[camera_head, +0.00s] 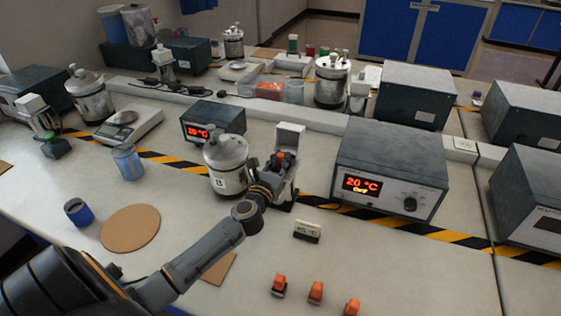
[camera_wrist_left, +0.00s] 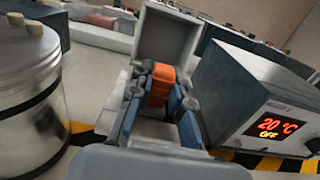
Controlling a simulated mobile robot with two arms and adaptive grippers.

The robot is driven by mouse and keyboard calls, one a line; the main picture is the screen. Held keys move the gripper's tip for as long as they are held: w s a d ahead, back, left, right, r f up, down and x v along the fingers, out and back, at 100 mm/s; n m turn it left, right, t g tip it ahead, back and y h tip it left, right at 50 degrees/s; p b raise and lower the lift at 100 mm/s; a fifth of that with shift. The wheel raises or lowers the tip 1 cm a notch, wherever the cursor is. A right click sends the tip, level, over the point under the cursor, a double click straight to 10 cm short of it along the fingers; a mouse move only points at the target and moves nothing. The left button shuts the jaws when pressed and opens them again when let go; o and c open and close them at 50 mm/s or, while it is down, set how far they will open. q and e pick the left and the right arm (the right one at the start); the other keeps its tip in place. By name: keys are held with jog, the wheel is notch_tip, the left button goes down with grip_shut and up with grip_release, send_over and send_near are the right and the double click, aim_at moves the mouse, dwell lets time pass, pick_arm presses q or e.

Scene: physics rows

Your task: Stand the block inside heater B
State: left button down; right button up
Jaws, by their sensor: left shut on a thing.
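My left gripper (camera_head: 279,169) is shut on an orange block (camera_head: 281,156); in the left wrist view the fingers (camera_wrist_left: 163,92) press on both sides of the block (camera_wrist_left: 162,83). The block looks upright. It is at the small heater with a raised white lid (camera_head: 289,136), which stands behind it in the left wrist view (camera_wrist_left: 166,40). The fingers hide the block's lower end, so I cannot tell if it touches the floor of the heater. I cannot read a letter on this heater. My right gripper is not in view.
A metal canister (camera_head: 226,165) stands close left of the heater. A control box (camera_head: 391,172) reading 20 °C OFF stands to its right. Several orange-topped blocks (camera_head: 315,292) stand at the front. A small white-topped item (camera_head: 307,230) lies between.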

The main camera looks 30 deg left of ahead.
pick_arm(q)
jog(key=shift+f, duration=0.15)
jog(key=c, duration=1.3)
grip_release()
jog(key=shift+o, duration=0.2)
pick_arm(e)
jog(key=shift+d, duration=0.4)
pick_arm(q)
jog(key=shift+r, duration=0.3)
jog(key=b+v, duration=0.1)
jog(key=v, duration=1.1)
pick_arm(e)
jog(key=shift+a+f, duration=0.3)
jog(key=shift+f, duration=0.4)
